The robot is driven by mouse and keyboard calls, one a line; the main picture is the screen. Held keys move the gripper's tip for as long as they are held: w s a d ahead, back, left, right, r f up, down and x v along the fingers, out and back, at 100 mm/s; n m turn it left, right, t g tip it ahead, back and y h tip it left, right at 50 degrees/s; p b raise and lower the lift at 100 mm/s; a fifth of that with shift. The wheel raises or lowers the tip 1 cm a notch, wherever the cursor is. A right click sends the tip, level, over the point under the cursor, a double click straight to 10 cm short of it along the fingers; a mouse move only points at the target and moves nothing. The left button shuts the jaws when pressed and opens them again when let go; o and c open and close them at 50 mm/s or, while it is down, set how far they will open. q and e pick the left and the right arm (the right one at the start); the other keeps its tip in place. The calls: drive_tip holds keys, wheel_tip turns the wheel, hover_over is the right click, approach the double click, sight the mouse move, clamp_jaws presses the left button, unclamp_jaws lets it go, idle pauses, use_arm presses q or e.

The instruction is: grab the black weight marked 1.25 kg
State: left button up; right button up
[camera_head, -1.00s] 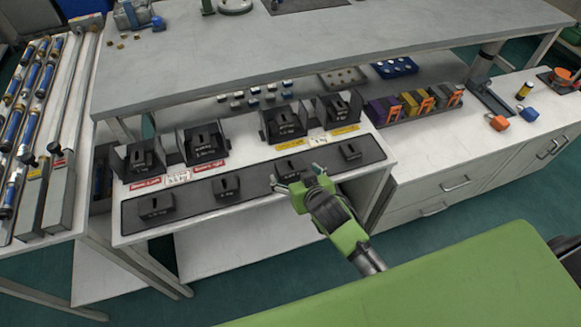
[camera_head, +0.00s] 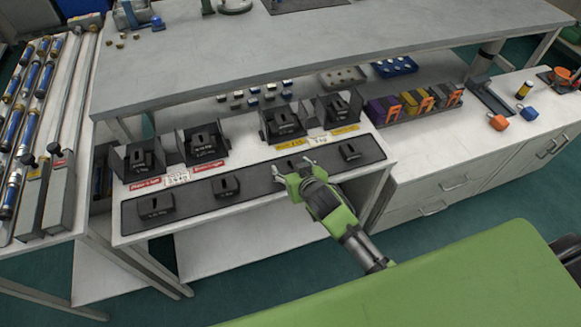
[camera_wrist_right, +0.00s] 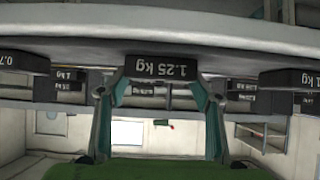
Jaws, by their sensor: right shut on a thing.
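The black weight marked 1.25 kg (camera_wrist_right: 160,68) shows upside down in the right wrist view, its label readable between my right gripper's fingers (camera_wrist_right: 158,90). In the head view my right gripper (camera_head: 293,172) is at the front row of the shelf, shut on this weight (camera_head: 290,165). The gripper hides most of the weight there. I cannot tell whether the weight still rests on the dark mat (camera_head: 260,193). My left gripper is not in view.
Other black weights stand on the mat: one to the right (camera_head: 349,152) and two to the left (camera_head: 227,187) (camera_head: 155,206). Behind them are black holders with weights (camera_head: 205,145) and red and yellow labels. The grey upper tabletop (camera_head: 250,55) overhangs at the back.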

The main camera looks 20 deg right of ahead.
drive_tip(key=shift+w+r, duration=0.2)
drive_tip(key=shift+r, duration=0.15)
